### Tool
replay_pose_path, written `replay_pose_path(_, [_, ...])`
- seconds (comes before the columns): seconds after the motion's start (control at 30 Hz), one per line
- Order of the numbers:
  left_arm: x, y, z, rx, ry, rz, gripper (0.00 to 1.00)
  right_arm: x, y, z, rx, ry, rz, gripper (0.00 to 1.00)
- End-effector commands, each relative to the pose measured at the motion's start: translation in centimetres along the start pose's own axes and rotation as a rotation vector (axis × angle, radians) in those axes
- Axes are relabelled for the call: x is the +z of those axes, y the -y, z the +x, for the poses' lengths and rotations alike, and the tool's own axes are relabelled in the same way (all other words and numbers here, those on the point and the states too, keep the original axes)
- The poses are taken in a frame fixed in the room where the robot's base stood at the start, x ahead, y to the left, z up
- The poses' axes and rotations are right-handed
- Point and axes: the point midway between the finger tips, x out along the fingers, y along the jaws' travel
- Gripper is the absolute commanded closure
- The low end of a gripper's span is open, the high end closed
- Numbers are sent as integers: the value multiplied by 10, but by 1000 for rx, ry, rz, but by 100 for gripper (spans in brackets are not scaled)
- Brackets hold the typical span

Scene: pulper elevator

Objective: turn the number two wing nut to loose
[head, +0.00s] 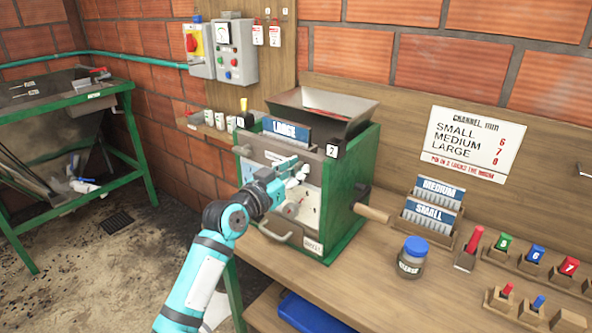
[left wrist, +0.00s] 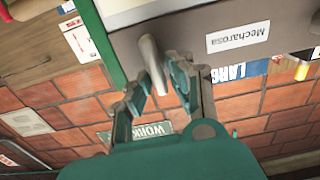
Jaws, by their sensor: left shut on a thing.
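The green pulper (head: 345,190) stands on the wooden bench, with a tag marked 2 (head: 331,151) at its upper right front corner. My left gripper (head: 300,173) is at the front of the pulper, below and left of that tag. In the left wrist view, my left gripper (left wrist: 160,82) has its fingers on either side of a grey metal wing (left wrist: 152,65), which looks like the number two wing nut, and is shut on it. In the head view the gripper hides the nut. My right gripper is not in view.
A blue LARGE plate (head: 287,131) stands at the pulper's top, below the metal hopper (head: 322,110). A wooden handle (head: 372,213) sticks out right. A jar (head: 412,258), MEDIUM and SMALL plates (head: 428,210) and coloured pegs stand on the bench (head: 375,300).

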Motion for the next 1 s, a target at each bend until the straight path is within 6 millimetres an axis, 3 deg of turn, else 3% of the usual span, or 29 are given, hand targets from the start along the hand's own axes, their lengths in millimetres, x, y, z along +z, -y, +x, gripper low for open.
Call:
replay_pose_path(0.27, [-1, 2, 0, 1, 2, -162, 100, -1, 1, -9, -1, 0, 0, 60])
replay_pose_path(1.0, [3, 10, 0, 1, 0, -860, 100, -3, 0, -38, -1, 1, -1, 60])
